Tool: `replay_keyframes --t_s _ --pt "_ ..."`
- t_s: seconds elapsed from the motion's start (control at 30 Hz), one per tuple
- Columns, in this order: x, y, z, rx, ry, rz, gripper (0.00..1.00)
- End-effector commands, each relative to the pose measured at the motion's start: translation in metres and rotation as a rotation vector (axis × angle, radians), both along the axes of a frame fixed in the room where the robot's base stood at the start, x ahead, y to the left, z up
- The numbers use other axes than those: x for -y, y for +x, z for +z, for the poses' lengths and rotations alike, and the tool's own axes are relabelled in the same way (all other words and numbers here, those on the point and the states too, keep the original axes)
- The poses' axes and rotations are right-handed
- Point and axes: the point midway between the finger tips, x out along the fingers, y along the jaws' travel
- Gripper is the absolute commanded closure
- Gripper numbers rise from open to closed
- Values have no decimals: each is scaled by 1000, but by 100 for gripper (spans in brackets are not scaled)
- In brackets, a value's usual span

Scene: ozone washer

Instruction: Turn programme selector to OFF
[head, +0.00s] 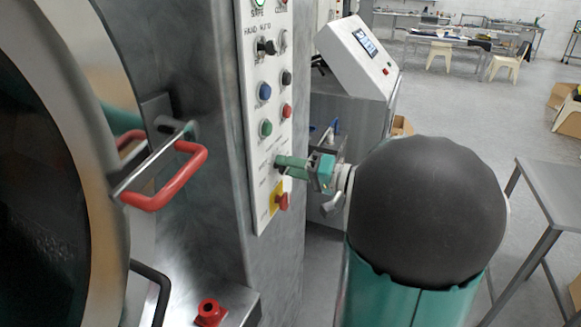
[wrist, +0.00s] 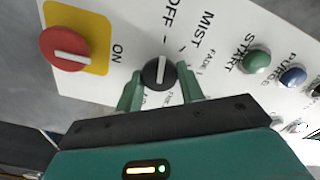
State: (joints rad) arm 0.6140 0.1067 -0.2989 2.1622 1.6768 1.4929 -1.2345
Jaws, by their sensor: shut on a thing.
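The programme selector (wrist: 158,73) is a round black knob with a white pointer line, on the white control panel (wrist: 105,88). In the wrist view its line runs up the picture, toward the side with the OFF and MIST labels; I cannot tell exactly which mark it meets. My gripper (wrist: 160,88) has its green fingers on either side of the knob, shut on it. In the head view my gripper (head: 281,164) reaches the lower part of the panel from the right, and the fingers mostly hide the knob.
A red switch on a yellow plate (wrist: 68,48) sits close to the selector. Green (wrist: 257,60) and blue (wrist: 292,77) buttons lie on the other side. A red-handled door latch (head: 180,180) juts out left of the panel.

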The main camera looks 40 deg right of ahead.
Motion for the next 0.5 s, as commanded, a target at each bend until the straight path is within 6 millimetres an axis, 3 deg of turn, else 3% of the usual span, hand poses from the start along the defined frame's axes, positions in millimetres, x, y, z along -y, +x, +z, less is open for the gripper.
replay_keyframes --t_s 0.27,0.3,0.4,0.5 --pt "0 0 -1 -1 -2 -1 85" --pt "0 0 -1 -1 -2 -1 60" --pt "0 0 0 -1 -1 -1 43" --pt "0 0 0 -1 0 -1 43"
